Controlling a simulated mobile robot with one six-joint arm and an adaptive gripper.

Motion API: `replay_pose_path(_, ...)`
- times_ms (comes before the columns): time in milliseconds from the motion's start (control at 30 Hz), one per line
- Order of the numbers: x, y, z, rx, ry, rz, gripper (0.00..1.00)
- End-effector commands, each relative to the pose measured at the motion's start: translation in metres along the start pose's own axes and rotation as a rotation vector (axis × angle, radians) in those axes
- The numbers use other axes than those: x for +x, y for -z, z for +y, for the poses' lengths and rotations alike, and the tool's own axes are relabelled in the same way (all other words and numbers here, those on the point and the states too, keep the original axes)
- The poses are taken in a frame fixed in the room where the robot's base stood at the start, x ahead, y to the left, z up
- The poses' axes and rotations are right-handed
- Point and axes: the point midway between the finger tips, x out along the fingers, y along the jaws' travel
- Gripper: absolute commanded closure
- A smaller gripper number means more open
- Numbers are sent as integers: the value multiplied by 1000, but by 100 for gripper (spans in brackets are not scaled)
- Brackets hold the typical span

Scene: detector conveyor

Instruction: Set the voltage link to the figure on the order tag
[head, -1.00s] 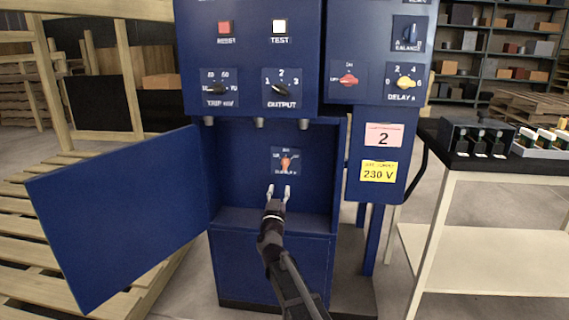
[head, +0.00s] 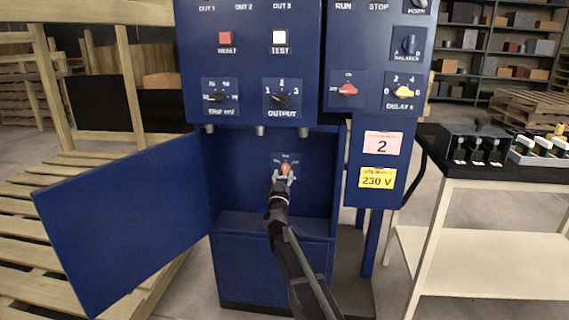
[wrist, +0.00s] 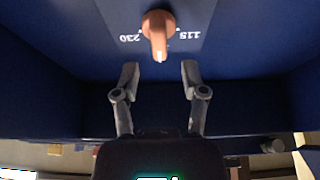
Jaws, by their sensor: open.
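The orange voltage link knob (head: 286,168) is on the back wall of the open blue cabinet bay, partly hidden by my gripper. In the wrist view the knob (wrist: 158,24) sits between an upside-down 230 at left and 115 at right. Its white-tipped end points down there, at neither figure. A yellow tag (head: 377,178) on the right panel reads 230 V, its small top line too blurred to read. My gripper (head: 283,178) is just in front of the knob. In the wrist view its fingers (wrist: 160,73) are open and empty, just short of the knob's tip.
The blue door (head: 125,220) hangs open at left. A ledge (head: 270,225) lies below the bay. A pink tag (head: 382,143) reads 2. Several other knobs and buttons are above. A bench (head: 490,165) with boxed parts stands at right.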

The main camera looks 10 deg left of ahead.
Motion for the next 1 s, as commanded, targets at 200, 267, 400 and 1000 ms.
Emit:
replay_pose_path(200, 31, 1, 0, 0, -1, 0, 44)
replay_pose_path(267, 36, 1, 0, 0, -1, 0, 44)
replay_pose_path(400, 42, 0, 0, 0, 0, 0, 44)
replay_pose_path(1000, 43, 0, -1, 1, 1, 0, 100)
